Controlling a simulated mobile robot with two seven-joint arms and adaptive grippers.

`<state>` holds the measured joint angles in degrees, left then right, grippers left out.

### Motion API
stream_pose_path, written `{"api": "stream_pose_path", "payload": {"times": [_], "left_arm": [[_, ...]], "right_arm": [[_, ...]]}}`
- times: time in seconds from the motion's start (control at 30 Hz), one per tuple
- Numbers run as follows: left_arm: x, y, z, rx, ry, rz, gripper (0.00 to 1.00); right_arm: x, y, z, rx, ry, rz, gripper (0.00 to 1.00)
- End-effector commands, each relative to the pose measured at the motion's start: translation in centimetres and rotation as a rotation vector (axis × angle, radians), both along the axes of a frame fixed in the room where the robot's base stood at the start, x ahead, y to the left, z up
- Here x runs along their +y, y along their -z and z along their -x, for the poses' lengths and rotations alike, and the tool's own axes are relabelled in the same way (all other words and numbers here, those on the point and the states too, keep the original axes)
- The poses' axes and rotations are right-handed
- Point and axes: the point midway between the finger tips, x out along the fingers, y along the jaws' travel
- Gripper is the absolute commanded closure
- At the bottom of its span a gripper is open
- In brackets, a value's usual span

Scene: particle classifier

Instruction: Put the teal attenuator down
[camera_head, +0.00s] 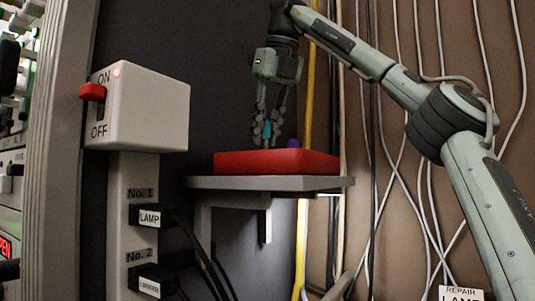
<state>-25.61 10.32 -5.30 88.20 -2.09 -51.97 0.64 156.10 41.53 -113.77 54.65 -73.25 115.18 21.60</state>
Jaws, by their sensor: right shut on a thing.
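My right gripper (267,128) points down over the red tray (280,163), which rests on a grey wall shelf (325,182). Its fingers are shut on the small teal attenuator (266,131), of which only a bit shows between them. A purple thing (293,143) shows just above the rim, right of the gripper. My left gripper is not in view.
A white switch box (150,110) with a red lever at ON stands left of the shelf. Below it are plugs labelled LAMP (150,217) and another label. A yellow pipe (306,100) and many loose cables hang behind my right arm.

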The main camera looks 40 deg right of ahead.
Motion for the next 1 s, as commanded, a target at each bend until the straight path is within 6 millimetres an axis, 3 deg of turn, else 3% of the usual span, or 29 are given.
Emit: {"api": "stream_pose_path", "payload": {"times": [0.17, 0.4, 1.0], "left_arm": [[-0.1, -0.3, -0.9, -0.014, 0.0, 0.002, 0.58], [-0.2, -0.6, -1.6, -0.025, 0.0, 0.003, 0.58], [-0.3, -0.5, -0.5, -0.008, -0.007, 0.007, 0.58]], "right_arm": [[-0.8, 1.1, -0.2, 0.002, -0.003, 0.0, 1.0], [-0.7, 4.2, -0.1, 0.001, -0.004, 0.0, 1.0], [-0.7, 4.8, -0.1, -0.001, -0.001, 0.001, 1.0]]}}
